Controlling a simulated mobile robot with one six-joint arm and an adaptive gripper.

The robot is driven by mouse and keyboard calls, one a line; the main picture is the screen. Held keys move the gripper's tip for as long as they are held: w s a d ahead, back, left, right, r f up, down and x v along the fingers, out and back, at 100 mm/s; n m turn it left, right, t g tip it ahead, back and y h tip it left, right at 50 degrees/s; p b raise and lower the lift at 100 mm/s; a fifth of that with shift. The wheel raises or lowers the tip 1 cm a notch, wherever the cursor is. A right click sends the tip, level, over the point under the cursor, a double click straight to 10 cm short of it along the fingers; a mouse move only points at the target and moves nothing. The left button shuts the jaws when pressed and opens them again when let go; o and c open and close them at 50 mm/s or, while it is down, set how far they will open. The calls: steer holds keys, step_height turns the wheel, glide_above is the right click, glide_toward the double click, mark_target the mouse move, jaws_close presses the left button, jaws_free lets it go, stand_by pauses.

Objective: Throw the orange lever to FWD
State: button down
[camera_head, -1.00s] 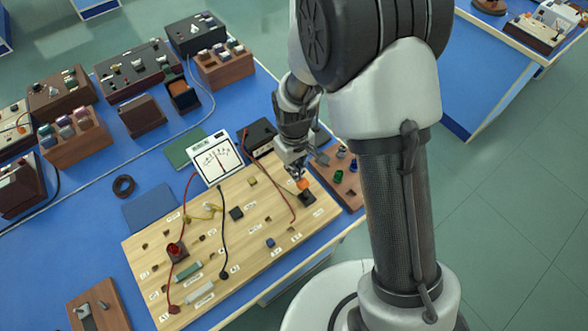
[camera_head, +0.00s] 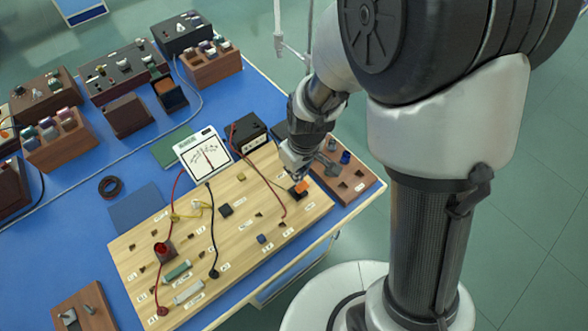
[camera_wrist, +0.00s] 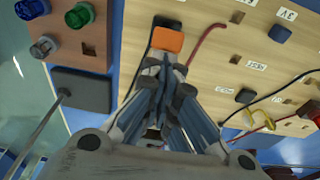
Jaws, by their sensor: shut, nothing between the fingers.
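The orange lever (camera_head: 301,187) sits on a dark base near the right end of the wooden board (camera_head: 228,234). In the wrist view the orange lever (camera_wrist: 168,39) shows just beyond my fingertips, with part of its black base (camera_wrist: 165,21) above it. My gripper (camera_head: 295,172) is shut with nothing between its fingers. In the wrist view my gripper (camera_wrist: 166,62) points at the lever's lower edge; I cannot tell whether it touches. No FWD marking is readable.
A white meter (camera_head: 203,152) and a black box (camera_head: 246,131) stand behind the board. A brown block with coloured caps (camera_head: 343,175) lies right of the lever. Red and black leads cross the board. A grey plate (camera_wrist: 82,92) shows left of my gripper in the wrist view.

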steer(key=shift+w+a, duration=0.15)
steer(key=shift+w, duration=0.05)
steer(key=shift+s+r+p, duration=0.1)
steer(key=shift+r+p, duration=0.5)
steer(key=shift+r, duration=0.15)
